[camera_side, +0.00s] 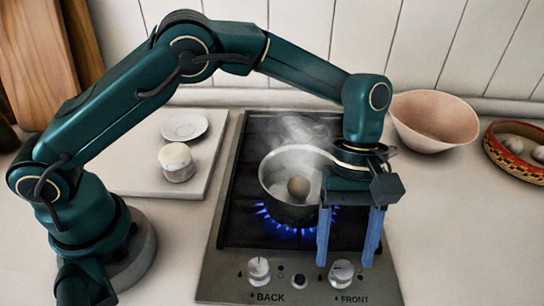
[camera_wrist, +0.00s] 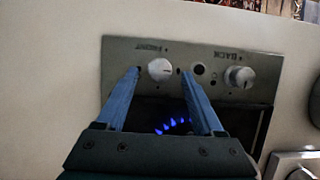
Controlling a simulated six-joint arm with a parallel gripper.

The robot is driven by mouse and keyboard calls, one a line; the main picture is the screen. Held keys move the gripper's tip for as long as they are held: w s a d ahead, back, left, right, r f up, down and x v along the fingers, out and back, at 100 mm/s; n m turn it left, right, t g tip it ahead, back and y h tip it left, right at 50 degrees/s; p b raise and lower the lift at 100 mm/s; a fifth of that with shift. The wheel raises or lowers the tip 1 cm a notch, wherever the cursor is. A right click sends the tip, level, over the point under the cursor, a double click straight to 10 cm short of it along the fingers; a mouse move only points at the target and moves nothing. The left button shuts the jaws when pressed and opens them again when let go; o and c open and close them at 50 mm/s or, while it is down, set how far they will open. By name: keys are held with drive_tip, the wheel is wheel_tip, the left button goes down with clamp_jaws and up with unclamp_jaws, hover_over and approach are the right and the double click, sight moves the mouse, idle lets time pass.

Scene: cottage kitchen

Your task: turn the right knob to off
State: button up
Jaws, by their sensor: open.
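The right knob (camera_side: 341,272), silver and round above the label FRONT, sits on the stove's front panel (camera_side: 300,284). In the wrist view, which is upside down, the same knob (camera_wrist: 160,69) is the left one. My gripper (camera_side: 345,262) points down with its blue fingers open. In the wrist view my gripper (camera_wrist: 160,72) has one fingertip on each side of the knob, with gaps. Whether the fingertips are level with the knob or above it I cannot tell. Blue flames (camera_side: 275,222) burn under a pot (camera_side: 280,200).
The left knob (camera_side: 259,270), labelled BACK, is close by. The steaming pot holds an egg (camera_side: 298,187) and stands just behind my gripper. A pink bowl (camera_side: 434,120) and a patterned bowl (camera_side: 505,160) are at the right. A jar (camera_side: 177,163) and saucer (camera_side: 185,126) are on a board at the left.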

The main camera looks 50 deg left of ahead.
drive_tip(key=shift+x, duration=0.8)
clamp_jaws()
drive_tip(key=shift+w+d+m+g+y, duration=0.1)
drive_tip(key=shift+m+g+y, duration=0.2)
drive_tip(key=shift+m, duration=0.8)
drive_tip(key=shift+d+m+g+y, duration=0.1)
drive_tip(key=shift+m+y, duration=0.3)
drive_tip(key=shift+m, duration=0.7)
drive_tip(key=shift+r, duration=0.1)
unclamp_jaws()
